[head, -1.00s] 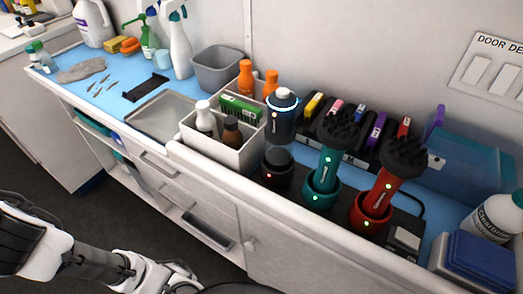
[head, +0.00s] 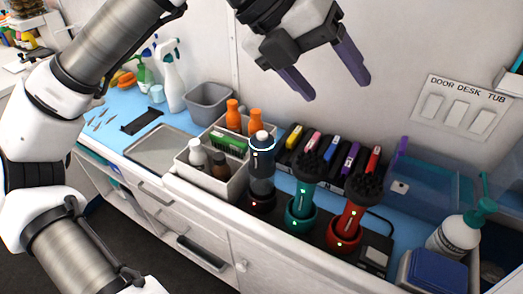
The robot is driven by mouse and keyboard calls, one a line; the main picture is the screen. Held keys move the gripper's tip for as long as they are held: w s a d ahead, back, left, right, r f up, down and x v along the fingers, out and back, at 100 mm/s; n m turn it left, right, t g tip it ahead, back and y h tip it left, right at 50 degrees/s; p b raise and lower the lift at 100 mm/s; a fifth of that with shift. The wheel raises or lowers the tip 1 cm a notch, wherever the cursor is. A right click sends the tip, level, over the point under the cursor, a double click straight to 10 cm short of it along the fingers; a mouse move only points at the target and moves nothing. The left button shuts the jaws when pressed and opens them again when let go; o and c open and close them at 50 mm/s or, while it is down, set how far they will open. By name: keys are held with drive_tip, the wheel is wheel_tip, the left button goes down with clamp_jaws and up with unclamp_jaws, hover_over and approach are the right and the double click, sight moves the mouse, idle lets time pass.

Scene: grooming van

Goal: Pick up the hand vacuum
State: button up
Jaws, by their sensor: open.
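Three hand-held devices stand upright in a row of charging docks on the counter. The left one, dark blue with a pale top, a glowing ring and a clear lower section, looks like the hand vacuum (head: 262,158). It sits in a black dock (head: 262,203) with a red light. Beside it stand a teal device (head: 302,192) and a red device (head: 350,215), both with dark bristly heads. My gripper (head: 336,90) is open and empty, its purple fingers pointing down. In the picture it is above and right of the hand vacuum, apart from it.
A white divided caddy (head: 212,178) with bottles stands close left of the hand vacuum. Coloured cartridges (head: 315,143) stand in a rack behind. A clear bin (head: 435,190), a pump bottle (head: 455,235) and a blue-lidded box (head: 437,270) are at right. A grey bin (head: 208,103) stands behind.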

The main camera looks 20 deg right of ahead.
sight(261, 133)
drive_tip(key=w+a+f+n+t+y+p, duration=0.1)
drive_tip(key=w+a+f+n+t+y, duration=0.3)
drive_tip(key=w+y, duration=0.45)
drive_tip(key=shift+n+g+h, duration=0.35)
drive_tip(key=shift+n+g, duration=0.05)
drive_tip(key=shift+n, duration=0.3)
drive_tip(key=f, duration=0.2)
drive_tip(key=a+f, duration=0.1)
drive_tip(key=f, duration=0.2)
drive_tip(key=f+p, duration=0.1)
drive_tip(key=f, duration=0.2)
drive_tip(key=shift+w+a+f, duration=0.15)
drive_tip(key=shift+w+a, duration=0.05)
drive_tip(key=shift+a, duration=0.05)
drive_tip(key=shift+s+f+p, duration=0.2)
drive_tip(key=shift+f+p, duration=0.8)
drive_tip(key=shift+f, duration=2.05)
drive_tip(key=shift+c, duration=0.3)
drive_tip(key=c, duration=1)
